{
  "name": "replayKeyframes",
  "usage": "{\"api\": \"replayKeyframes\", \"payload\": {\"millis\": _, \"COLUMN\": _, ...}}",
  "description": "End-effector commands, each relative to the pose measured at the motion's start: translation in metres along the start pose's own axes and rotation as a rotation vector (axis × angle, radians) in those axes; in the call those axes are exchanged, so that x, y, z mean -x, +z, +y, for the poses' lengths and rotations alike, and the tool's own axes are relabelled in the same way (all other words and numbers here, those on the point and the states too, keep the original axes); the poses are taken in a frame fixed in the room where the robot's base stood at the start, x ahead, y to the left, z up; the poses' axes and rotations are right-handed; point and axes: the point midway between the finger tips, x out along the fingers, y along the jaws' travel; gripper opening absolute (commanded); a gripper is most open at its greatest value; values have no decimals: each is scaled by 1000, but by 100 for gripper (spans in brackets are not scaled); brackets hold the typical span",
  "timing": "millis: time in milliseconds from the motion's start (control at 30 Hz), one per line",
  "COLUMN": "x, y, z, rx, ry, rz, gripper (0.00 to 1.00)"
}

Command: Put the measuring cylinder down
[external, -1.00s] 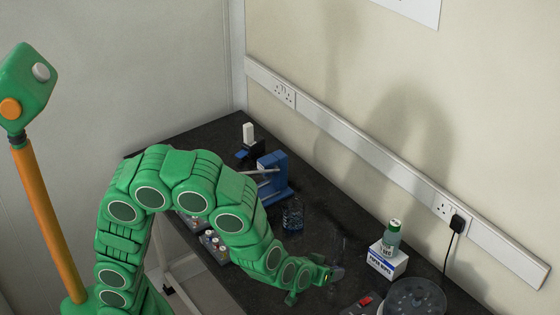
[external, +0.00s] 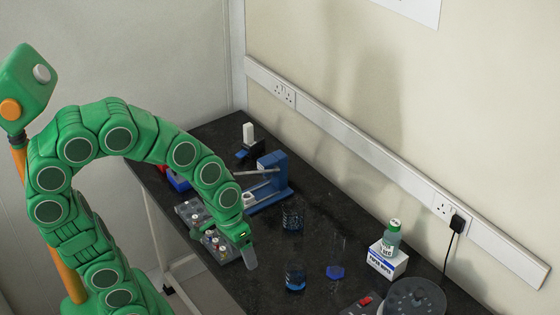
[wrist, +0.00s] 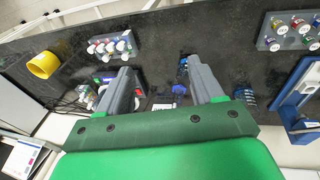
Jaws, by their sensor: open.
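The measuring cylinder (external: 335,272) stands upright on the dark bench in the external view. Its blue hexagonal base is plain, and its clear tube is faint against the bench. My gripper (external: 250,258) is to the left of it, apart from it and pointing down. In the wrist view, my gripper (wrist: 160,88) shows two grey fingers spread wide. They are open with nothing held. Small blue items show beyond and between the fingers, but I cannot tell which one is the cylinder's base.
A glass with blue contents (external: 295,281) stands just left of the cylinder; another blue-tinted glass (external: 293,216) is behind. A blue press (external: 272,175), a vial rack (external: 222,246), a paper wipes box (external: 387,262) with a bottle (external: 391,238), and a round grey device (external: 415,298) surround clear bench.

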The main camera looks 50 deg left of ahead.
Motion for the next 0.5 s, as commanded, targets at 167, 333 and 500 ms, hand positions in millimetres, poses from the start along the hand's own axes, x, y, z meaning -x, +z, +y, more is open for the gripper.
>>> {"api": "replayKeyframes", "payload": {"millis": 167, "x": 37, "y": 57, "z": -48, "rx": -8, "ry": -89, "rz": -127, "gripper": 66}}
{"api": "replayKeyframes", "payload": {"millis": 333, "x": 64, "y": 103, "z": -81, "rx": 3, "ry": -165, "rz": -222, "gripper": 66}}
{"api": "replayKeyframes", "payload": {"millis": 500, "x": 77, "y": 126, "z": -97, "rx": 16, "ry": -207, "rz": -272, "gripper": 66}}
